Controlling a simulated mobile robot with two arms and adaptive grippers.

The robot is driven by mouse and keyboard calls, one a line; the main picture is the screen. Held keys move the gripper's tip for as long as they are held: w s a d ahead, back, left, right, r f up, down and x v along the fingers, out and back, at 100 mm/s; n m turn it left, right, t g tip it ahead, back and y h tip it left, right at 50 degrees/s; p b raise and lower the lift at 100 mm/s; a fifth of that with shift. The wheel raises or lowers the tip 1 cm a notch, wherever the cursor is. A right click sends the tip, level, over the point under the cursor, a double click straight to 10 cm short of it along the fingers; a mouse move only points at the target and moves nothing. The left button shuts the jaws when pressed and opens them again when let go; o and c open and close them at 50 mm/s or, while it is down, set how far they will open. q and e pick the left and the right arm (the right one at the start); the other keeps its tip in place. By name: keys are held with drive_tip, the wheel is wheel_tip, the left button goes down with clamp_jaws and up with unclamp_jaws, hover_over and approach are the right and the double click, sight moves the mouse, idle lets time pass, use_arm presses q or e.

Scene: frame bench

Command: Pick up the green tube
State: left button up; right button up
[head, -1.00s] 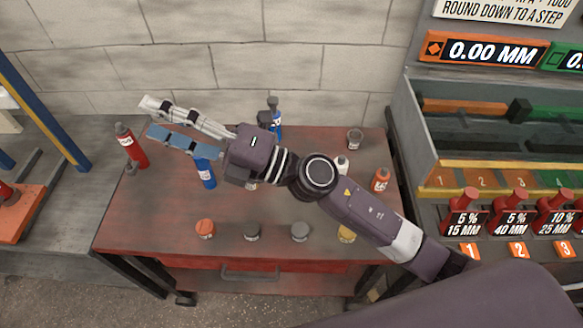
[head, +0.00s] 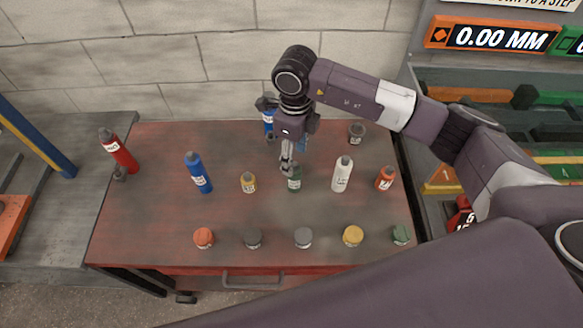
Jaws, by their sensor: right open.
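My left gripper is not in view.
On the red table (head: 150,225) stand a blue tube (head: 199,173), a yellow jar (head: 249,183), a white tube (head: 342,175) and an orange jar (head: 385,178). Several small jars line the front. A red tube (head: 119,153) leans at the left edge.

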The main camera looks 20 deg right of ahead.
sight(295, 166)
drive_tip(key=shift+w+f, duration=0.15)
drive_tip(key=shift+f, duration=0.55)
drive_tip(key=shift+f+p, duration=0.35)
drive_tip(key=shift+s+f+p, duration=0.55)
drive_tip(key=shift+f+p, duration=0.1)
drive_tip(key=shift+p, duration=0.15)
drive_tip(key=f, duration=0.1)
drive_tip(key=f+p, duration=0.1)
drive_tip(key=f, duration=0.1)
drive_tip(key=shift+w+f, duration=0.25)
drive_tip(key=shift+w, duration=0.1)
drive_tip(key=shift+f, duration=0.15)
drive_tip(key=shift+s, duration=0.1)
drive_tip(key=shift+c, duration=1.4)
drive_tip(key=c, duration=1)
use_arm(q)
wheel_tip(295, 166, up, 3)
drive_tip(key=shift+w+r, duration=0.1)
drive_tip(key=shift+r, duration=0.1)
use_arm(e)
clamp_jaws()
